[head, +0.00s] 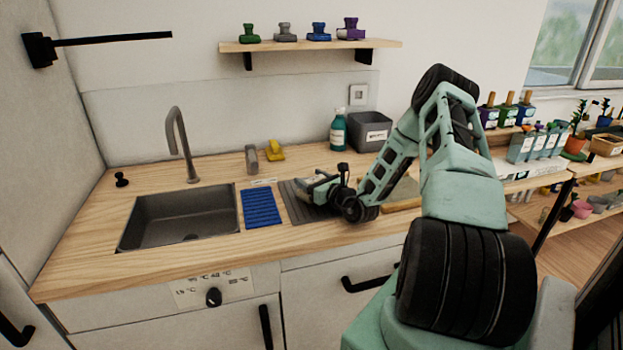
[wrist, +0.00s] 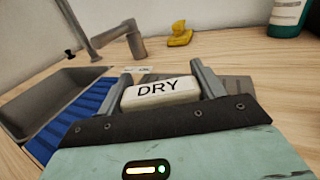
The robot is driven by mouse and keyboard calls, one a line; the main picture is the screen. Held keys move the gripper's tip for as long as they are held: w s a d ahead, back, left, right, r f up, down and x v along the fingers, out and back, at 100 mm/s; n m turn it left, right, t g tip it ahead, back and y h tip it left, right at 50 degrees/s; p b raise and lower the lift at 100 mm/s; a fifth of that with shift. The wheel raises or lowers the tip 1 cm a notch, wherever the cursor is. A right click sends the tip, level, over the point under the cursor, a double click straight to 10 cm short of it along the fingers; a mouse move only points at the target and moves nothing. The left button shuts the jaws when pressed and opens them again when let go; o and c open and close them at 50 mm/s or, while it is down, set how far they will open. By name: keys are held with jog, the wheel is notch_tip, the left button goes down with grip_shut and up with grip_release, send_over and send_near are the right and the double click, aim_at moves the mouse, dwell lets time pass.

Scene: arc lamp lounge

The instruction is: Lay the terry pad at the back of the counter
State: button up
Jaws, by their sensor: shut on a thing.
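The terry pad (wrist: 160,93), a cream block marked DRY, sits between the two fingers of my gripper (wrist: 167,82) in the wrist view. My gripper is shut on it, one grey finger at each end. In the head view my gripper (head: 312,184) is low over the wooden counter (head: 215,252), above the grey ribbed mat (head: 296,207). The pad is too small and too covered there to make out clearly. I cannot tell whether it touches the mat. The back of the counter (head: 215,167) runs along the wall.
A blue ribbed mat (head: 261,208) lies between the sink (head: 180,215) and the grey mat. Behind are a grey upright piece (head: 251,158), a yellow duck-like thing (head: 275,151), a teal bottle (head: 338,130) and a grey bin (head: 369,132). A tan board (head: 402,197) lies right, partly behind my arm.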

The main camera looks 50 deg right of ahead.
jog(key=shift+f, duration=0.15)
jog(key=o, duration=1)
